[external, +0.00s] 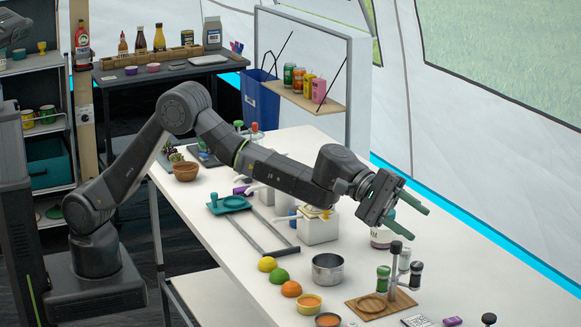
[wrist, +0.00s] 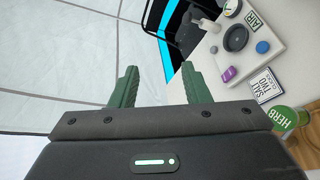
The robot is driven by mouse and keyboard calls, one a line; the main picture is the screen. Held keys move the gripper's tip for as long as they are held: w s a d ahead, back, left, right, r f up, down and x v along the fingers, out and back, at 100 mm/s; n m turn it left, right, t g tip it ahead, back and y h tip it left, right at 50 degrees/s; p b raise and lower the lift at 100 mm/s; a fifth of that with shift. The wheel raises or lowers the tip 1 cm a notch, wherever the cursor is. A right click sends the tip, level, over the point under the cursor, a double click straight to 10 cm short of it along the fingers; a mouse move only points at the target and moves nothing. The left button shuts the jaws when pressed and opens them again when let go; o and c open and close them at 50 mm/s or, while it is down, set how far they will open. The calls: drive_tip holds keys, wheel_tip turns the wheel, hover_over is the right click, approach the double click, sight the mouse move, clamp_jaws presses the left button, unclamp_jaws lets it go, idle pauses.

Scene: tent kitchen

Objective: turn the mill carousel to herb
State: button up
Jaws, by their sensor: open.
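The mill carousel stands on the table at the lower right of the external view. It has a wooden base (external: 371,306), a grey central post (external: 393,262) and small mills around it. One mill (external: 383,279) has a green top, and another (external: 416,274) is dark-topped. In the wrist view, a round green top labelled HERB (wrist: 284,118) shows at the right edge, partly cut off. My gripper (external: 408,216) is open and empty, above and behind the carousel, apart from it. Its two green fingers (wrist: 160,90) point away over the table edge in the wrist view.
A white jar (external: 382,238) is under my gripper. A card reading SALT TWO CLICK (wrist: 264,85) and a purple block (wrist: 229,74) lie near the carousel.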

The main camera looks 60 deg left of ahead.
drive_tip(key=s+a+r+m+t+y+b, duration=0.4)
drive_tip(key=s+a+m+t+y+b, duration=0.3)
drive_tip(key=s+a+m+t+y, duration=0.35)
drive_tip(key=m+t+h, duration=0.1)
drive_tip(key=t, duration=0.1)
approach(397, 242)
drive_tip(key=b+x, duration=0.1)
drive_tip(key=x, duration=0.9)
drive_tip(key=shift+d+f, duration=0.1)
drive_tip(key=shift+s, duration=0.1)
drive_tip(key=shift+h, duration=0.25)
clamp_jaws()
